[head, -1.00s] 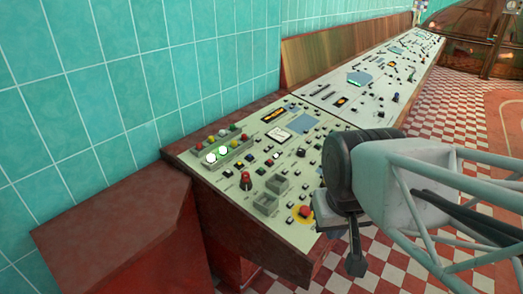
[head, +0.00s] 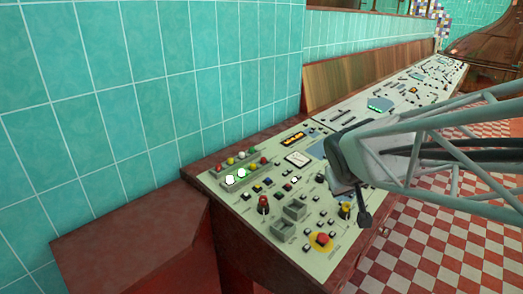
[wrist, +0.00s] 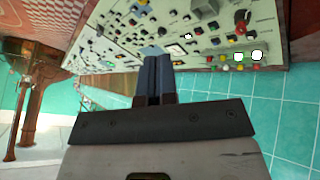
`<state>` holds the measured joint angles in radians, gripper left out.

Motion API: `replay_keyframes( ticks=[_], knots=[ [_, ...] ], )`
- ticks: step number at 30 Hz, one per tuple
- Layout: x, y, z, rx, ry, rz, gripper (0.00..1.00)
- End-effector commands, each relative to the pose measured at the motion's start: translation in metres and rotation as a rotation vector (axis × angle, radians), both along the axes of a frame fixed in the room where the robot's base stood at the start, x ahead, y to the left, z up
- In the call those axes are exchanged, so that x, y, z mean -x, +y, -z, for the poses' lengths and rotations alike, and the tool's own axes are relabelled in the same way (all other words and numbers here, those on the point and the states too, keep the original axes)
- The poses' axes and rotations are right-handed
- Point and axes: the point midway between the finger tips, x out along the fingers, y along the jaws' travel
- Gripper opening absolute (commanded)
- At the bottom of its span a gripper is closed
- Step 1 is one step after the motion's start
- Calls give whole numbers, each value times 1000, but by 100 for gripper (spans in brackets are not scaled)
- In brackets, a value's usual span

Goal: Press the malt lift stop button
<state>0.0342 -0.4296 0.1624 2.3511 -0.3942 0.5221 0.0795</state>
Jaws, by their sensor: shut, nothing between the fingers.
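A red mushroom button on a yellow disc (head: 322,239) sits at the near right corner of the control panel (head: 270,228). A taller red knob (head: 263,203) stands left of it and also shows in the wrist view (wrist: 241,22). The labels are too small to read, so I cannot tell which control is the malt lift stop. My gripper (wrist: 152,56) is shut and empty, its fingers pointing towards the panel in the wrist view. In the head view my arm's end is over the panel's right part, beyond the yellow disc and apart from it; its fingertips are not clear there.
Two lit round lamps (head: 236,176), grey boxes (head: 294,209) and a yellow knob (head: 346,210) crowd the panel. A teal tiled wall (head: 130,90) rises behind. A red-brown block (head: 130,245) stands at the left. Checkered floor (head: 430,235) lies open on the right.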

Motion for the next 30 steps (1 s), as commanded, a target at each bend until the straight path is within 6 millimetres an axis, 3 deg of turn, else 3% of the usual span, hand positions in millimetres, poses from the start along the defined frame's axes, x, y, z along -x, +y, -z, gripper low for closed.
replay_keyframes(
  ticks=[16,30],
  knots=[
    [-143,-5,8,142,-197,-254,0],
    [-246,13,41,179,-324,-539,0]
  ],
)
